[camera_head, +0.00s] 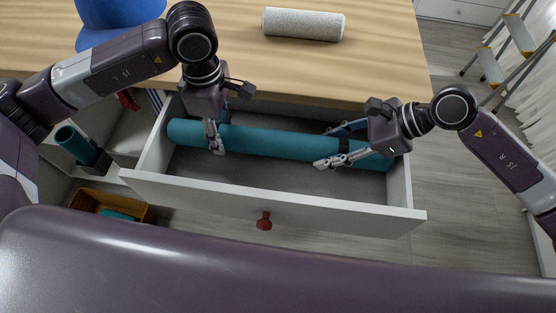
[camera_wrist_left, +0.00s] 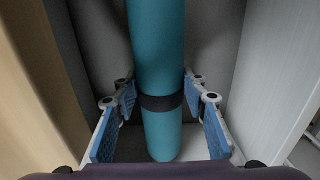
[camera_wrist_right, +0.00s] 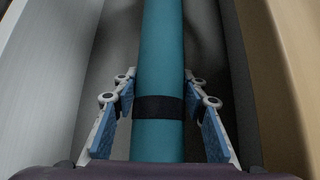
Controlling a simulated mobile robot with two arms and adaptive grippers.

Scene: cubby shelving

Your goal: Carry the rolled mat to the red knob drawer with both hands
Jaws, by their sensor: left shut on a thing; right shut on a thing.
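The teal rolled mat (camera_head: 265,141) lies lengthwise within the open drawer (camera_head: 275,194) with the red knob (camera_head: 264,221). Black bands circle the mat. My left gripper (camera_head: 217,137) is shut on the mat near its left end; the left wrist view shows its blue pads on both sides of the mat (camera_wrist_left: 157,60) by a band. My right gripper (camera_head: 335,146) is shut on the mat near its right end; the right wrist view shows its pads on either side of the mat (camera_wrist_right: 160,60). Whether the mat touches the drawer floor is unclear.
A wooden tabletop (camera_head: 380,60) sits above the drawer, with a speckled grey roll (camera_head: 303,24) and a blue object (camera_head: 120,14) on it. At left are a wicker basket (camera_head: 88,201) and another dark teal roll (camera_head: 74,143). A stepladder (camera_head: 490,66) stands at the right back.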

